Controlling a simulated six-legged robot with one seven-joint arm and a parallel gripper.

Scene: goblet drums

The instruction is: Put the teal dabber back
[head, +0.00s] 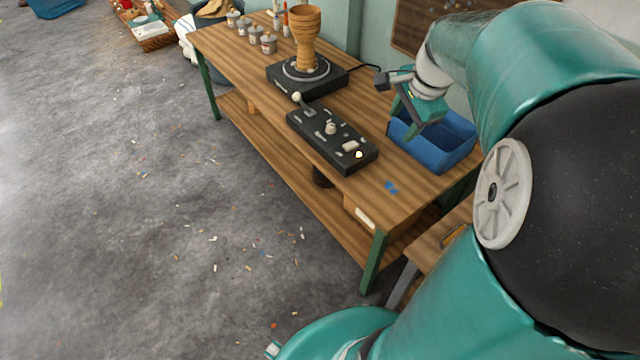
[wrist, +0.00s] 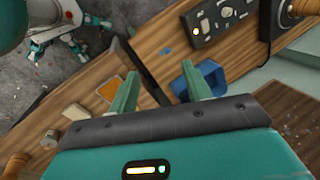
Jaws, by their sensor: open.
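I cannot make out a teal dabber for certain in either view. In the head view my gripper (head: 408,106) is above the blue bin (head: 452,158) at the right end of the workbench. In the wrist view my gripper (wrist: 161,84) has its two green fingers spread wide, with nothing between them. The blue bin also shows in the wrist view (wrist: 210,72), beyond the right finger. My gripper hides part of the bin's inside in the head view.
A black control box (head: 330,138) with knobs lies left of the bin. A goblet drum (head: 306,38) stands on a black turntable (head: 290,82) behind it. Several small pots (head: 268,44) line the bench's far end. An orange pad (wrist: 110,88) shows in the wrist view.

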